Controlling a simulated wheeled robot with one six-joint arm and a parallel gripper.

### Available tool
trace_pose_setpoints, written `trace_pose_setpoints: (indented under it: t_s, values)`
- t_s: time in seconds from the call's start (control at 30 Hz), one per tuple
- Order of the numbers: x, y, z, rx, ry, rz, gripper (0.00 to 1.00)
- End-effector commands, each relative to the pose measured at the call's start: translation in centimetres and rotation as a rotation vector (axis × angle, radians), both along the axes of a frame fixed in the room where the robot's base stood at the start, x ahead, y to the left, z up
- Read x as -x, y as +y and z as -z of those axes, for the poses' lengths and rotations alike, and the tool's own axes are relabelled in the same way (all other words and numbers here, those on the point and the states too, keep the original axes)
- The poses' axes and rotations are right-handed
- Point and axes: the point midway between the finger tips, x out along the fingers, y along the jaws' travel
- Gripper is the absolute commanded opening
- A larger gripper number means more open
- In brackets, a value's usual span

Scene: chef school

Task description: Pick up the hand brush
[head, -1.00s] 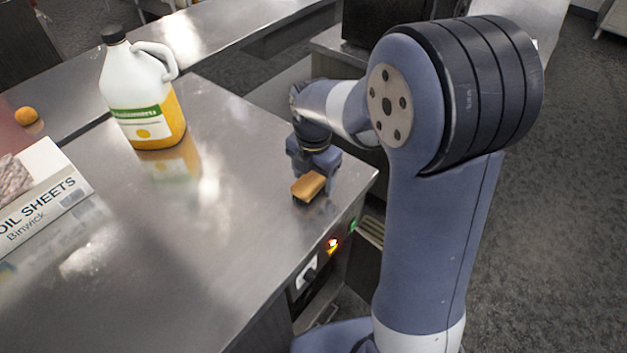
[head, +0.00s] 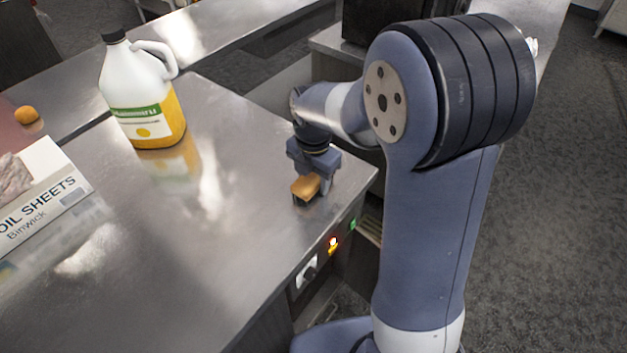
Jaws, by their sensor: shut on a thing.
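The hand brush (head: 305,188) shows as a small block with a tan wooden top and a dark underside. It is near the right corner of the steel counter (head: 235,245). My gripper (head: 312,184) points down over it and is shut on it. Part of the brush is hidden behind the fingers. I cannot tell whether its underside still touches the counter.
A large jug (head: 145,95) with yellow liquid stands to the left at the back. A box of foil sheets (head: 40,200) lies at the left edge. An orange fruit (head: 27,115) sits farther back. The counter's middle is clear.

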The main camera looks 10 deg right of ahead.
Motion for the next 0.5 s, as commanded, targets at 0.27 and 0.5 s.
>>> trace_pose_setpoints:
  t_s: [0.27,0.5]
  values:
    - [-0.1,0.0,-0.8,-0.001,-0.004,0.000,0.17]
    - [-0.1,0.0,-5.3,-0.001,-0.007,0.000,0.17]
